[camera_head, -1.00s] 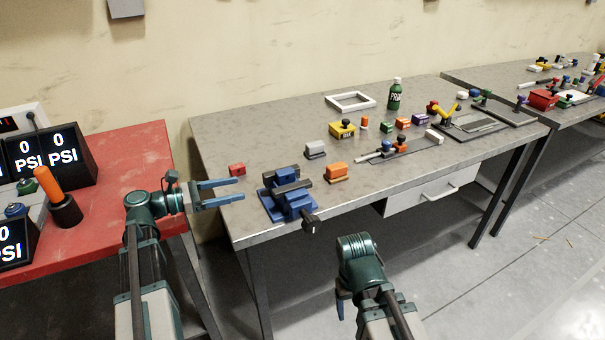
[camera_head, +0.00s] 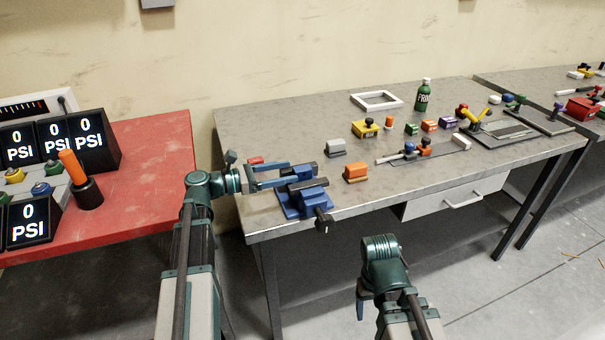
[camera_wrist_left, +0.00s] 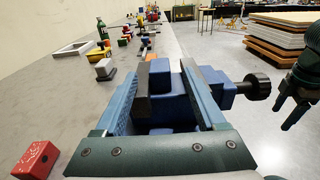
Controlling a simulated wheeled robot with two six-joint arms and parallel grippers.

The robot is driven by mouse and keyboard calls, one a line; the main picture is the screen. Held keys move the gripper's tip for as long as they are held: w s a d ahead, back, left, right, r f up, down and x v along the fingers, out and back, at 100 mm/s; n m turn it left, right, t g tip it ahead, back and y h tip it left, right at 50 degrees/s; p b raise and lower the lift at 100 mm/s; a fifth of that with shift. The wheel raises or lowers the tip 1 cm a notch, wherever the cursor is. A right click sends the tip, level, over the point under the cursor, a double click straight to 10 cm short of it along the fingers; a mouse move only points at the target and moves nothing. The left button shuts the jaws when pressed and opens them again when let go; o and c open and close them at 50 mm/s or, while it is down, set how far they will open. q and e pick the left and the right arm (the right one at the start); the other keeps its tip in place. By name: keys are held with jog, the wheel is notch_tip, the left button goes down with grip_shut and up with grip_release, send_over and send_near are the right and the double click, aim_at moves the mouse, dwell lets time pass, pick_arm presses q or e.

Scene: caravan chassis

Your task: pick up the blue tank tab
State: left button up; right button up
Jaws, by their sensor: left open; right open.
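No thing in view can be told for certain as the blue tank tab. Blue candidates are a blue knob (camera_head: 41,189) on the panel at the left and a small blue-topped piece (camera_head: 409,147) on a dark plate on the grey bench. My left gripper (camera_head: 287,173) is open at the bench's left end, its fingers level with the blue vise (camera_head: 305,198). In the left wrist view the vise (camera_wrist_left: 172,112) shows between and beyond the fingers. My right gripper (camera_head: 362,308) is open, low in front of the bench, partly hidden by its arm.
A red block (camera_head: 256,160) lies behind the left fingers, partly hidden; it shows clearly in the left wrist view (camera_wrist_left: 36,160). Grey (camera_head: 336,148) and orange (camera_head: 356,172) blocks stand right of the vise. A red table (camera_head: 140,190) with PSI displays is at left. The bench's back left is clear.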

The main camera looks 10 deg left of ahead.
aim_at(294, 170)
pick_arm(q)
jog(key=shift+w+d, duration=0.15)
jog(key=shift+d, duration=0.05)
jog(key=x, duration=0.5)
jog(key=shift+r, duration=0.1)
grip_shut()
dwell(0.3)
